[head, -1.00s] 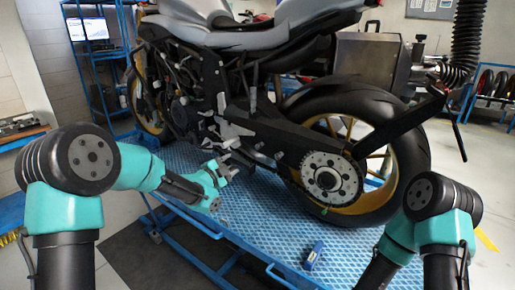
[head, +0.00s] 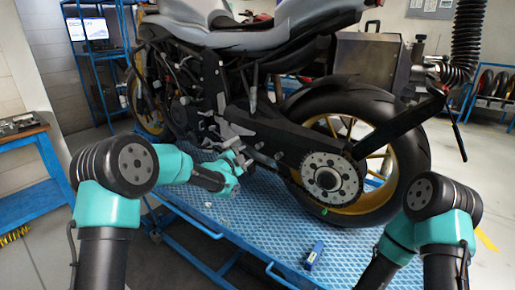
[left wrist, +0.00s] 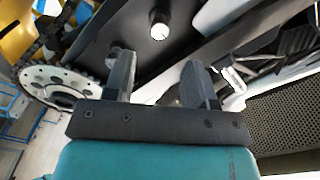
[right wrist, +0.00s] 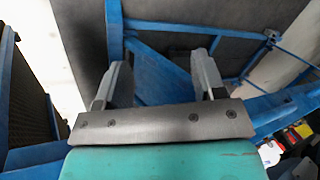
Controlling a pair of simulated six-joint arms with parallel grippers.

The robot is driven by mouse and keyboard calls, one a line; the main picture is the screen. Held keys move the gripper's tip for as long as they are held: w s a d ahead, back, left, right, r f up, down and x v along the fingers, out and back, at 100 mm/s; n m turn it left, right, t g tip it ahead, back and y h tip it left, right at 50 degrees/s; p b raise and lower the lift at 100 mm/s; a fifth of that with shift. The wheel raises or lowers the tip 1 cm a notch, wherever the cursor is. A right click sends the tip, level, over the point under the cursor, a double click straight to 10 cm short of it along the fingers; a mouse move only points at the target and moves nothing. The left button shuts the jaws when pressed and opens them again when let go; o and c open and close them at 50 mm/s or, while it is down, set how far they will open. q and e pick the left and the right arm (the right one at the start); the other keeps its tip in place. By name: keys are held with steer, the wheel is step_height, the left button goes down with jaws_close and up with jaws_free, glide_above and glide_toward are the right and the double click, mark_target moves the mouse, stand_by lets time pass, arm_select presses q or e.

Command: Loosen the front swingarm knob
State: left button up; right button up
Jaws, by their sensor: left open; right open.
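The dark swingarm (head: 300,145) runs along the motorcycle's side to the rear wheel. Two small knobs stick out from it: the front one (head: 257,146) and one further back (head: 278,155). My left gripper (head: 246,158) is open and empty beside the swingarm's front end. In the left wrist view, the round-ended front knob (left wrist: 160,27) lies ahead, between the lines of the open fingers (left wrist: 158,72) and apart from them. The rear knob (left wrist: 113,52) shows near the left finger. My right gripper (right wrist: 162,78) is open and empty, with its fingers outside the head view.
The rear sprocket (head: 331,179) and tire (head: 405,150) are behind the swingarm. Blue frame bars (right wrist: 145,68) lie beyond my right gripper.

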mark_target(257, 147)
arm_select(q)
steer(key=x, duration=0.9)
steer(key=c, duration=0.9)
steer(key=shift+c, duration=0.2)
